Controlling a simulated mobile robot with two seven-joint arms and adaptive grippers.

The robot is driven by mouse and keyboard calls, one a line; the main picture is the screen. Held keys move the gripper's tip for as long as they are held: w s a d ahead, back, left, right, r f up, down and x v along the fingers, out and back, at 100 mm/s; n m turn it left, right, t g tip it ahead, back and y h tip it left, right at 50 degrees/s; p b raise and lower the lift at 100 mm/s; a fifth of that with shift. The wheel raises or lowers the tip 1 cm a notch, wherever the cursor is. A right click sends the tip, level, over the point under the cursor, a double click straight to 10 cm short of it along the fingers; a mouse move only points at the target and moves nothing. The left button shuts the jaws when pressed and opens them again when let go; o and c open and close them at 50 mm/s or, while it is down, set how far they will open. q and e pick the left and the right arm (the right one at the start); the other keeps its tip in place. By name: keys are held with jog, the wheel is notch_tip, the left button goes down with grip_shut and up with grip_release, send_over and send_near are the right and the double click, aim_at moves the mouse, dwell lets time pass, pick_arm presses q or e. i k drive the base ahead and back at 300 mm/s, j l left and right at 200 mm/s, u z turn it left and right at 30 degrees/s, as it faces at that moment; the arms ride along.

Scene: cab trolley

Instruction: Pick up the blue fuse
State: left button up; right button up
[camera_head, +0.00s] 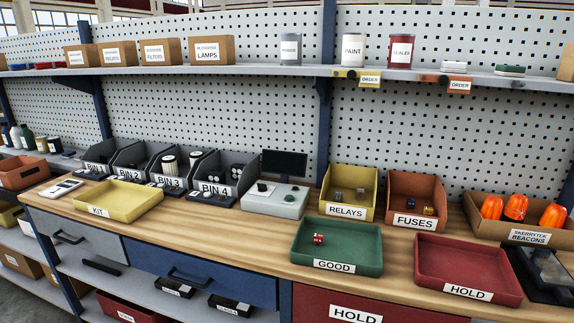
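The orange-brown bin labelled FUSES (413,221) stands on the wooden bench right of centre. A few small pieces lie inside it. One looks yellow-orange (428,210), and a darker one beside it looks bluish (401,204). They are too small to make out their shape or to be sure which is the blue fuse. The bin's front wall may hide more. Neither of my grippers is in view.
The yellow RELAYS bin (346,211) stands left of FUSES, and the beacons box (529,236) right. The green GOOD tray (335,265), with a small red piece (318,239), and the red HOLD tray (467,293) lie in front. A shelf (420,78) overhangs behind.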

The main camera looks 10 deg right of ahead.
aim_at(410, 202)
jog(key=z, duration=1.25)
jog(key=l, duration=0.1)
